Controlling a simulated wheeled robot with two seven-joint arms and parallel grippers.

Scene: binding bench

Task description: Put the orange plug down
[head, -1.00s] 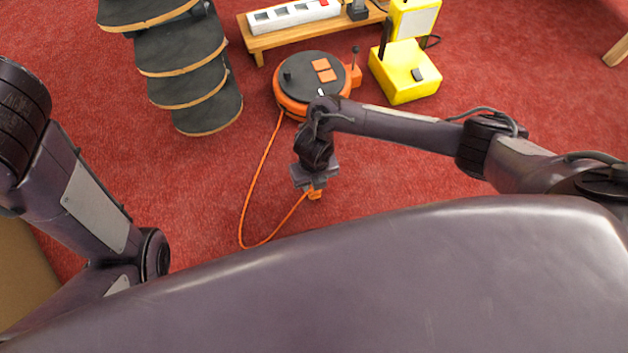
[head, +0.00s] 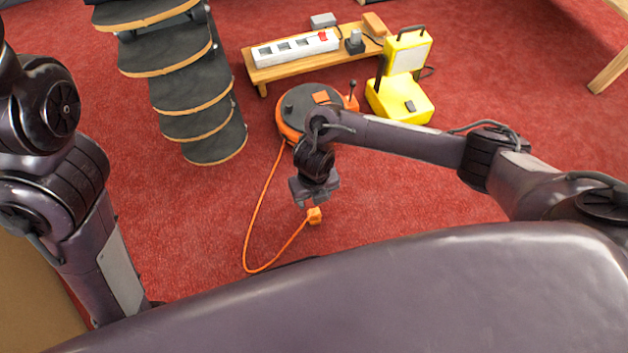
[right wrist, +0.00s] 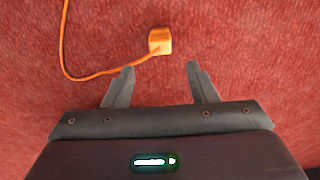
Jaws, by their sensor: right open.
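The orange plug (head: 314,215) lies on the red carpet at the end of its orange cable (head: 252,215). The cable curves back to the orange and black cable reel (head: 296,106). My right gripper (head: 309,203) is beside the plug, apart from it and empty. In the right wrist view the plug (right wrist: 160,41) lies beyond the two spread fingertips of my right gripper (right wrist: 160,68), with nothing between them. My left arm shows at the left of the head view, but its gripper is out of view.
A white power strip (head: 296,48) sits on a low wooden board (head: 270,72) at the back. A yellow work lamp (head: 402,100) stands right of the reel. Carpet right of the plug is clear.

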